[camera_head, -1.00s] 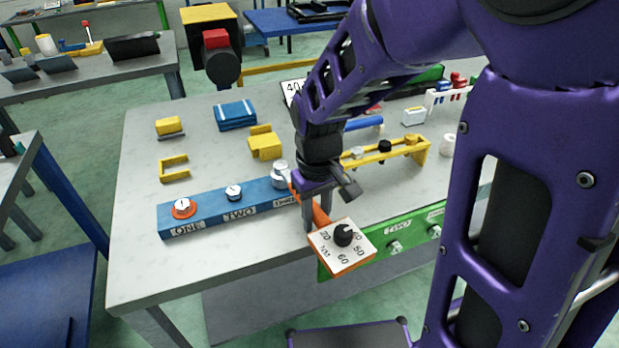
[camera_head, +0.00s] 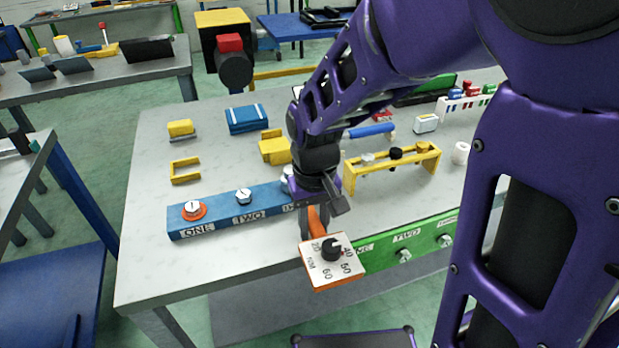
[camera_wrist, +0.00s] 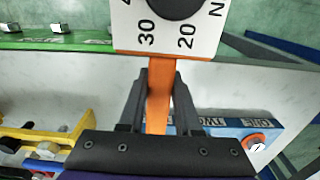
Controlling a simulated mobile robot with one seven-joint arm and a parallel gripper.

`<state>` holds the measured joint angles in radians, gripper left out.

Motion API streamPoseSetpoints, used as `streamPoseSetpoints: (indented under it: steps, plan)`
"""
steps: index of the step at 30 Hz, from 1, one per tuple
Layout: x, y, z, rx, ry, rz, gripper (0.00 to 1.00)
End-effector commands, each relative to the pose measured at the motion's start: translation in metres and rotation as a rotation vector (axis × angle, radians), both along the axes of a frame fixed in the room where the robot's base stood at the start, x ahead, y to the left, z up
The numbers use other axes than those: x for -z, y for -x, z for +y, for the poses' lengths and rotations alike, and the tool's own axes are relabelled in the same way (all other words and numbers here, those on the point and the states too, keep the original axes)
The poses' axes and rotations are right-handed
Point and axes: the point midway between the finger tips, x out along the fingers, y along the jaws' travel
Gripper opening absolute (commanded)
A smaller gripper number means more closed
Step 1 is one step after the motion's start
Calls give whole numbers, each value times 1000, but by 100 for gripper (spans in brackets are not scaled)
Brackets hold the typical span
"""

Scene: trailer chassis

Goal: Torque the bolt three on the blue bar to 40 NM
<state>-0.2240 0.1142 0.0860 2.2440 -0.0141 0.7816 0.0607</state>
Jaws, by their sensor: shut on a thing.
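My gripper (camera_head: 315,212) is shut on the orange handle of a torque wrench (camera_head: 315,224), also seen between the fingers in the wrist view (camera_wrist: 158,95). The wrench's white dial plate (camera_head: 343,272) has a black knob and numbers; its exact setting is too small to read. The blue bar (camera_head: 222,210) lies at the table's front left. Bolt one (camera_head: 193,209), with an orange ring, and bolt two (camera_head: 244,196) are clear. Bolt three (camera_head: 287,173) is mostly hidden behind my gripper; I cannot tell whether the wrench head touches it.
A green bar (camera_head: 378,254) with bolts runs along the front edge, right of the wrench. A yellow frame (camera_head: 430,165) with bolts stands behind it. Yellow blocks (camera_head: 274,150) and a blue box (camera_head: 246,119) lie farther back. The table's left front (camera_head: 150,275) is clear.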

Motion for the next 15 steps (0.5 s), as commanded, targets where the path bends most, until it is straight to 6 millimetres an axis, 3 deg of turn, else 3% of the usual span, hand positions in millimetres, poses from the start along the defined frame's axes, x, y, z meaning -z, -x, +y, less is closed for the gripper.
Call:
streamPoseSetpoints:
  steps: [15]
  plan:
    - [-1, 2, 14, 90, -1, -2, 0]
